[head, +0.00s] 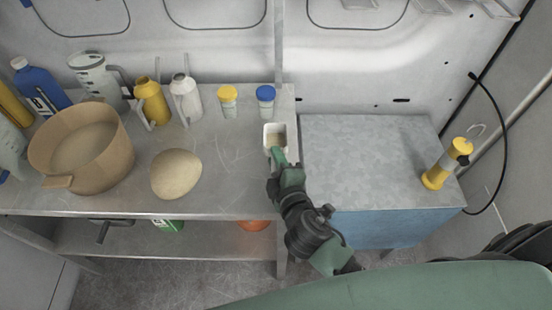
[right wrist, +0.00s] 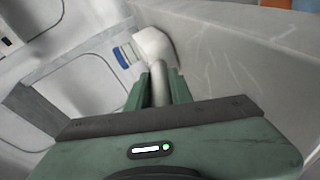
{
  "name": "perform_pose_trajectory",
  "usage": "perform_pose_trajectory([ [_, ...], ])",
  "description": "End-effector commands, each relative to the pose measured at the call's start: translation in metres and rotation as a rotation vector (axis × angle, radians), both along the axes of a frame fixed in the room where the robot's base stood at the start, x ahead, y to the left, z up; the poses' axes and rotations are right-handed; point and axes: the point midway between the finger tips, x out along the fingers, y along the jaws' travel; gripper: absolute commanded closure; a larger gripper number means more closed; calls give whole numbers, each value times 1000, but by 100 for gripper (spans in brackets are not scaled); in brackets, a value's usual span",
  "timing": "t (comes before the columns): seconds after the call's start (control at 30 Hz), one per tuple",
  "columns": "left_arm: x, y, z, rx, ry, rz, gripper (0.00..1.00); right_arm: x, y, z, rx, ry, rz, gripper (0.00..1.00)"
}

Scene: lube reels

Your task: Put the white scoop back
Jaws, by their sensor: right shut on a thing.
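The white scoop (head: 270,130) is at the right end of the metal table (head: 225,195), with its open bowl facing up. I cannot tell whether it touches the tabletop. My right gripper (head: 280,158) is shut on the scoop's handle from the front. In the right wrist view, the scoop's handle (right wrist: 159,88) runs between the two green fingers (right wrist: 160,85), and its bowl (right wrist: 153,47) is beyond them. The fingers hide part of the handle. My left gripper is not in view.
A blue-capped jar (head: 266,98) stands just behind the scoop, beside a yellow-capped jar (head: 228,101). White (head: 186,98) and yellow (head: 151,102) bottles, a beige stone-like lump (head: 176,174) and a tan tub (head: 80,148) are further left. A grey-topped cabinet (head: 365,160) adjoins on the right.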

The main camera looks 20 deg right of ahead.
Motion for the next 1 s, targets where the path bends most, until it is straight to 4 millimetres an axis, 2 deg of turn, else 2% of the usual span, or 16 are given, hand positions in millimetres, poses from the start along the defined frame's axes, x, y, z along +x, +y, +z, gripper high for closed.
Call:
perform_pose_trajectory([
  [0.23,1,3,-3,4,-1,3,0,0,0,-3,0,0,-1,100],
  [0.27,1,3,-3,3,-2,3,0,0,0,-3,0,0,-1,76],
  [0.33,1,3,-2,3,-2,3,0,0,0,-2,0,0,-1,57],
  [0.7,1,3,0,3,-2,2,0,-3,0,1,0,1,-1,57],
  [0.87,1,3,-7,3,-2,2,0,-28,0,4,1,3,0,57],
  [1.0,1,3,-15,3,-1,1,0,-59,1,12,2,4,0,57],
])
